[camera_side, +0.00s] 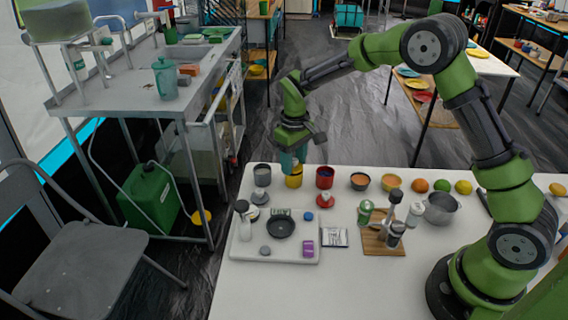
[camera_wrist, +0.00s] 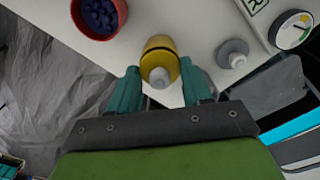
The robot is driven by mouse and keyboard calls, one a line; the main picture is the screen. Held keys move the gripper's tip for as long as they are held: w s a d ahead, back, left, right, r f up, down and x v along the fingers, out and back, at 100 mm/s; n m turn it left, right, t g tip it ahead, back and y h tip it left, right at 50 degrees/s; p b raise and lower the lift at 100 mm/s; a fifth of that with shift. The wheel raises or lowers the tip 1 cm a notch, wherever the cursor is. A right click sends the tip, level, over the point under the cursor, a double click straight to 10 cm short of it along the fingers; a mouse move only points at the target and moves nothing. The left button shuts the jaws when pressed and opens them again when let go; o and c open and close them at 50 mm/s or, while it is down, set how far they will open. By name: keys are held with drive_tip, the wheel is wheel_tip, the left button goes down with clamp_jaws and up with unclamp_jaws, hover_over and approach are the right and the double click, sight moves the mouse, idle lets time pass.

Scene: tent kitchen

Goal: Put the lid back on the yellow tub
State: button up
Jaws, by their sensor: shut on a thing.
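The yellow tub (camera_side: 294,182) stands at the back edge of the white table, between a grey tub (camera_side: 262,170) and a red tub (camera_side: 325,178). My gripper (camera_side: 293,160) is directly above it, pointing down. In the wrist view the teal fingers of my gripper (camera_wrist: 160,72) are on both sides of a yellow lid (camera_wrist: 155,63) with a pale grey knob (camera_wrist: 160,77). They are shut on this lid. The yellow tub (camera_wrist: 158,42) shows just beyond it, with a dark line between. I cannot tell whether the lid touches the rim.
A red lid (camera_side: 326,201) and a grey knobbed piece (camera_side: 262,197) are in front of the tubs. Bowls (camera_side: 360,181) and fruit stand to the right. A white board (camera_side: 245,250) with a dark pan (camera_side: 281,227) lies nearer. The red tub (camera_wrist: 122,14) holds dark blue pieces.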

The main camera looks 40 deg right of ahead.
drive_tip(key=o, duration=1.5)
drive_tip(key=shift+r, duration=3.55)
drive_tip(key=shift+c, duration=0.2)
clamp_jaws()
drive_tip(key=shift+f, duration=0.1)
